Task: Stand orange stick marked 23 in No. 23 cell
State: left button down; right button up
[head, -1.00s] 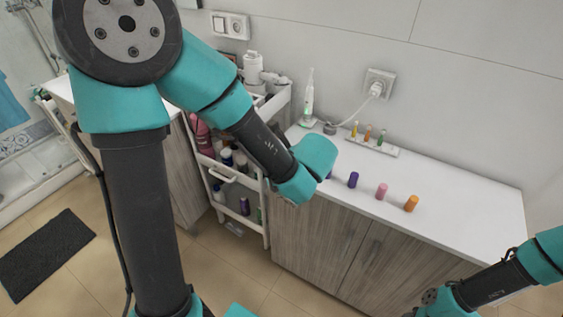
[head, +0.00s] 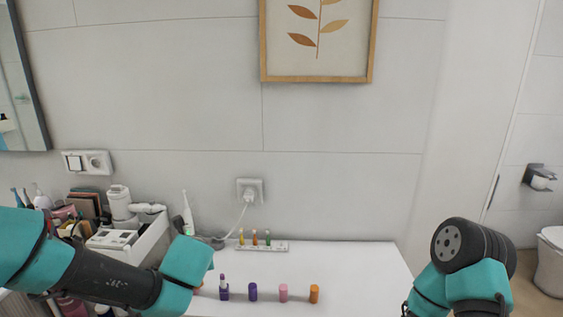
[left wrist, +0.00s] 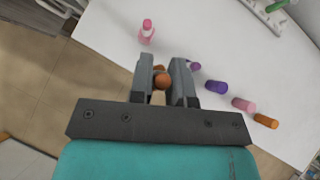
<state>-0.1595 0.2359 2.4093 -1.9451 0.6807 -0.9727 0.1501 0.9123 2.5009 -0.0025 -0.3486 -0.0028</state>
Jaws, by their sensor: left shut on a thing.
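In the left wrist view my left gripper (left wrist: 164,66) is shut on an orange stick (left wrist: 161,81), seen end-on between the fingers. No number can be read on it. In the head view my left wrist hides the fingers. The rack (head: 276,248) stands at the back of the white counter, with yellow (head: 241,237), orange (head: 254,238) and green (head: 267,238) sticks in it. Its cell numbers are too small to read. The rack's end also shows at the upper right of the left wrist view (left wrist: 262,8). My right gripper is out of view.
A pink item (left wrist: 146,33) stands left of the gripper. A white toothbrush (head: 188,215) and cord are left of the rack.

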pick_arm(q)
jog(key=r+m+h, duration=0.1)
jog(key=w+d+r+m+h, duration=0.1)
jog(key=m, duration=0.1)
jog(key=w+r+m+h, duration=0.1)
jog(key=r, duration=0.1)
jog(key=shift+w+d+t, duration=0.15)
jog(key=shift+d+t, duration=0.15)
jog(key=shift+d, duration=0.1)
jog(key=shift+f, duration=0.1)
